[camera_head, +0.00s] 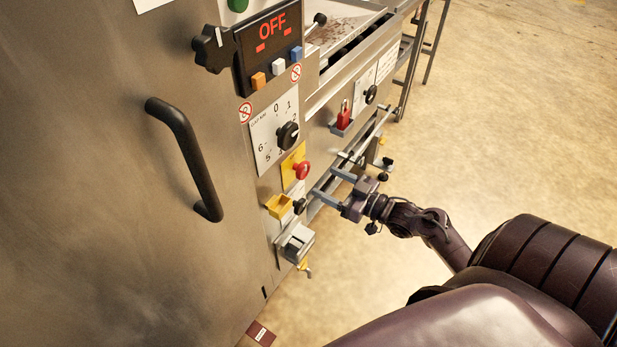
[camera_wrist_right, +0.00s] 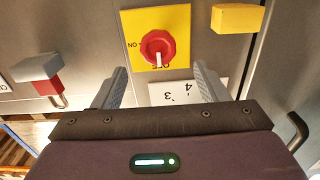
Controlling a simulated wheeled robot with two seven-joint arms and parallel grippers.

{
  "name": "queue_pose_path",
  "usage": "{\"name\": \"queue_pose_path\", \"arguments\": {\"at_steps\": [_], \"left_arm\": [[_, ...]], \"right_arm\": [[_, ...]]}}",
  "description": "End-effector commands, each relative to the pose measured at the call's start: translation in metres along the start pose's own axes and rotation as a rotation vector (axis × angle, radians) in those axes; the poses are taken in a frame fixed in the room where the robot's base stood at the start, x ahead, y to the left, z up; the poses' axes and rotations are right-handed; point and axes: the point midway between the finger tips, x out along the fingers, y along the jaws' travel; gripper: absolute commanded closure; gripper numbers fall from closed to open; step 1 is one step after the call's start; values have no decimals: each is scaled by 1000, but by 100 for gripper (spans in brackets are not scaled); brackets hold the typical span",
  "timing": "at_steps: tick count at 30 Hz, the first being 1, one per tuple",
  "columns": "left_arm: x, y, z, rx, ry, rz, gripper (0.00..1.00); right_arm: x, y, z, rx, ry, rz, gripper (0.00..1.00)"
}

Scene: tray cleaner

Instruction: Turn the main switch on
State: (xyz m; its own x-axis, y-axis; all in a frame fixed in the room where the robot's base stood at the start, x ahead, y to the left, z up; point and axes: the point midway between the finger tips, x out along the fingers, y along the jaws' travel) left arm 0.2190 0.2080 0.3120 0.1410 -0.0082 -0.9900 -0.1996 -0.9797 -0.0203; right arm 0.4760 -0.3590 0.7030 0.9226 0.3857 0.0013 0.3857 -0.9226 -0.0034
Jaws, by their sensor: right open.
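The main switch is a red knob (camera_wrist_right: 158,46) on a yellow plate (camera_wrist_right: 177,18) with ON and OFF marks, seen upside down in the right wrist view. Its white mark points down in that view, towards the OFF label. In the head view the red knob (camera_head: 302,170) stands out from its yellow plate (camera_head: 289,163) on the steel front. My right gripper (camera_head: 323,182) is open and empty, in front of the panel just right of and below the knob. In the right wrist view its fingers (camera_wrist_right: 160,80) straddle the area below the knob, apart from it. My left gripper is out of view.
A red-lettered display (camera_head: 272,30) reads OFF. A numbered dial (camera_head: 288,135) is above the switch; a yellow box (camera_head: 280,206) and a grey box (camera_head: 296,244) are below. A black door handle (camera_head: 186,155) stands out on the left. Open floor (camera_head: 480,120) lies right.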

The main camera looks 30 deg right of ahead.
Motion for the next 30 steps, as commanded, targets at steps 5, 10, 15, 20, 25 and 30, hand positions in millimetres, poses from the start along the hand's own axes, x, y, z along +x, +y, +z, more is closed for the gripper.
{"name": "queue_pose_path", "arguments": {"at_steps": [5,10,15,20,25,30], "left_arm": [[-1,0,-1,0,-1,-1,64],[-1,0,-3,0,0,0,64],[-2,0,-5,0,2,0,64],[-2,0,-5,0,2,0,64],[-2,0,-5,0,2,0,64],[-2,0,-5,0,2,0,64]], "right_arm": [[30,0,-1,1,4,1,33],[55,0,0,1,1,3,33],[68,0,0,0,-1,3,33],[69,0,1,0,-2,3,33],[69,0,1,0,-3,3,40],[69,0,1,1,-3,3,62]]}}
